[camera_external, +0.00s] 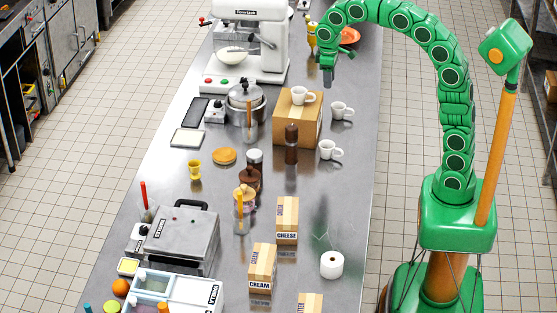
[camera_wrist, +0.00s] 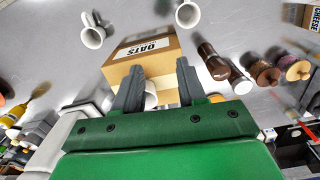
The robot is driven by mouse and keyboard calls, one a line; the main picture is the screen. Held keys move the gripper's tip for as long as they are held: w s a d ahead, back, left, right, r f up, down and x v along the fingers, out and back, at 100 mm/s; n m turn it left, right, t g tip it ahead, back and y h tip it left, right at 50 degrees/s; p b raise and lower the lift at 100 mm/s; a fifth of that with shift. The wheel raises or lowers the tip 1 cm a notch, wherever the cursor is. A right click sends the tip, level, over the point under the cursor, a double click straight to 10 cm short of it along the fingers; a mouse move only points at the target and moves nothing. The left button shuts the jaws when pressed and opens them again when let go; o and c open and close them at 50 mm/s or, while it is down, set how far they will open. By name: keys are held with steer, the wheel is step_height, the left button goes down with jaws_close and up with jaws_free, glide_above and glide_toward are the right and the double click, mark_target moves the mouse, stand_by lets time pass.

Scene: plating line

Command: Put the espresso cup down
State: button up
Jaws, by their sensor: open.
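A white espresso cup (camera_external: 299,96) stands upright on top of a cardboard box (camera_external: 289,120), near its back edge. In the wrist view a white piece of it (camera_wrist: 151,96) shows between my fingers over the box labelled OATS (camera_wrist: 140,52); the rest is hidden by my gripper. My gripper (camera_external: 328,80) is open, above and to the right of that cup in the outside view. Its two dark fingers also show in the wrist view (camera_wrist: 158,72). I cannot tell whether they touch the cup.
Two more white cups stand on the steel counter right of the box, one farther back (camera_external: 340,111) and one nearer (camera_external: 328,151). A dark brown bottle (camera_external: 291,145) stands at the box's front. A pot (camera_external: 245,100) is to its left.

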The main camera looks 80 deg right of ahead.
steer(key=s+a+f, duration=0.3)
steer(key=s+a, duration=0.2)
steer(key=s, duration=0.5)
steer(key=s+a+f+g, duration=0.1)
steer(key=s+a+f, duration=0.2)
steer(key=s, duration=0.8)
steer(key=s+a+f+n, duration=0.1)
steer(key=s+a+f, duration=0.3)
steer(key=s+a, duration=0.3)
steer(key=s, duration=0.4)
steer(key=shift+a, duration=0.15)
steer(key=shift+a, duration=0.1)
